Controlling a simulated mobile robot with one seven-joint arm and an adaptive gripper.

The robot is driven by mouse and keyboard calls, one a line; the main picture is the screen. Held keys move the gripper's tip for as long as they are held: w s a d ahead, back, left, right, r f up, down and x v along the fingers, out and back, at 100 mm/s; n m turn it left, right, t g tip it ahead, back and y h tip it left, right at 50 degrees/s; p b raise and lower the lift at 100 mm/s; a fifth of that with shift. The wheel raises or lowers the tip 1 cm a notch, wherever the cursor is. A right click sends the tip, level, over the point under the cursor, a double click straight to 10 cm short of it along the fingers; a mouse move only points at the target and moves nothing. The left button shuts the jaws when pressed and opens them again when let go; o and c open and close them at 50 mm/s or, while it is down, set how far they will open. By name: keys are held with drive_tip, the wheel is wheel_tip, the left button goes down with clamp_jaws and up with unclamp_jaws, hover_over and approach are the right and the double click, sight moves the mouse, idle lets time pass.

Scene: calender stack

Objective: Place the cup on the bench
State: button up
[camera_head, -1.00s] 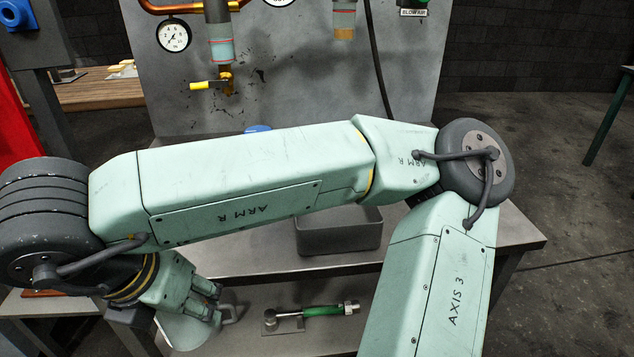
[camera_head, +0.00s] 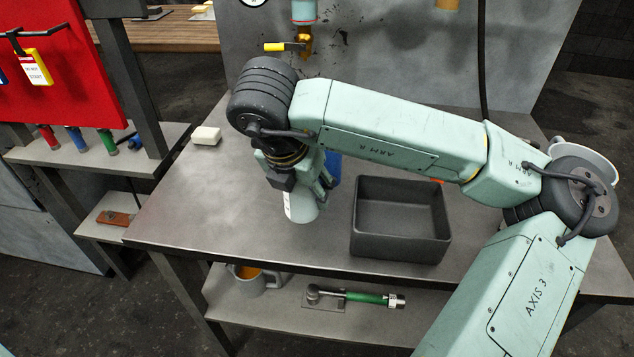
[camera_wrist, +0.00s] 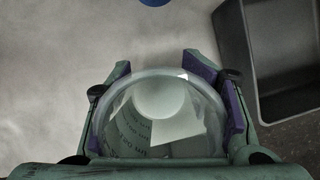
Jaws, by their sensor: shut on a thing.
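The pale, whitish cup (camera_head: 300,207) is in my gripper (camera_head: 303,188) in the head view, over the left part of the grey bench top (camera_head: 190,215), near its front edge. It looks roughly upright. I cannot tell whether its base touches the bench. In the wrist view, the cup (camera_wrist: 165,105) shows as a round rim with a pale inside, and the purple-padded fingers of my gripper (camera_wrist: 165,88) are closed on both sides of it. My gripper hides part of the cup's upper side in the head view.
A dark open bin (camera_head: 400,250) stands right of the cup, and a blue object (camera_head: 333,168) is behind it. A white block (camera_head: 206,136) lies at the back left. A grey mug (camera_head: 262,287) and a green-handled tool (camera_head: 365,297) are on the lower shelf. The bench's left is clear.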

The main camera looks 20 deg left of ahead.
drive_tip(key=w, duration=0.3)
drive_tip(key=shift+w+d+f+p, duration=0.1)
drive_tip(key=shift+w+f+p, duration=0.1)
drive_tip(key=shift+p, duration=0.1)
wheel_tip(320, 180, down, 3)
drive_tip(key=shift+r+p, duration=0.1)
drive_tip(key=shift+p, duration=0.5)
drive_tip(key=shift+f, duration=0.35)
drive_tip(key=shift+f, duration=0.15)
drive_tip(key=o, duration=1.2)
